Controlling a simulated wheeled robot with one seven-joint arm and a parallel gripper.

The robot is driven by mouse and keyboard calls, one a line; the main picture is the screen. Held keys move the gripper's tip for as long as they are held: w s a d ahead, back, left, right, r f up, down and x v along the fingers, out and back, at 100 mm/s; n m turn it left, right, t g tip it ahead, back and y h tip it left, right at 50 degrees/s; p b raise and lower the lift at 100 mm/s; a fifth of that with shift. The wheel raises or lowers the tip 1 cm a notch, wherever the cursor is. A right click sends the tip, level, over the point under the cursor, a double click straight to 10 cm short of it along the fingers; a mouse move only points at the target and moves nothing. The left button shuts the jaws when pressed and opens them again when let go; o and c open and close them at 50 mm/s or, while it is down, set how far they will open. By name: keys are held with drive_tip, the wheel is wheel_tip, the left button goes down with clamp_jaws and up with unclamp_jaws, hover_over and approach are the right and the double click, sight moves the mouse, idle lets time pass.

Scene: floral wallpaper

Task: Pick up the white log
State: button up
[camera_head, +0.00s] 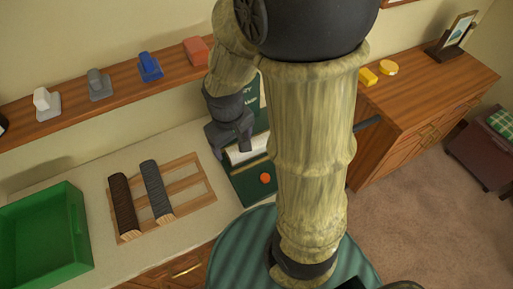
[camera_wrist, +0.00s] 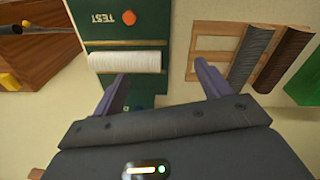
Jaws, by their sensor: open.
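The white log (camera_wrist: 125,62) lies across a dark green board (camera_wrist: 98,31) marked "TEST" in the wrist view. In the head view the white log (camera_head: 246,156) shows just below my gripper, which partly hides it. My gripper (camera_wrist: 160,72) is open and empty.
A wooden rack (camera_head: 185,180) holds a dark brown log (camera_head: 124,205) and a grey log (camera_head: 157,190). A green bin (camera_head: 40,235) stands at left. An orange button (camera_head: 265,178) is on the board. A shelf (camera_head: 120,92) with small coloured objects runs along the wall.

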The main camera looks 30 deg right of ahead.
drive_tip(key=w+a+f+n+g+h+b, duration=0.2)
drive_tip(key=w+f+n+h+b, duration=0.1)
drive_tip(key=f+n, duration=0.25)
drive_tip(key=w+a+f+n+g+h+b, duration=0.1)
drive_tip(key=w+a+f+n+h+b, duration=0.2)
drive_tip(key=f, duration=0.4)
drive_tip(key=n+t+h+b, duration=0.3)
drive_tip(key=n+h+b, duration=0.1)
drive_tip(key=n+h, duration=0.3)
approach(228, 153)
drive_tip(key=v, duration=0.2)
drive_tip(key=shift+w+a+r, duration=0.15)
drive_tip(key=shift+w+a, duration=0.15)
drive_tip(key=shift+d, duration=0.1)
drive_tip(key=p+x, duration=0.1)
drive_tip(key=x, duration=0.5)
drive_tip(key=p+x, duration=0.1)
drive_tip(key=x, duration=0.5)
drive_tip(key=shift+s, duration=0.2)
drive_tip(key=shift+p, duration=0.3)
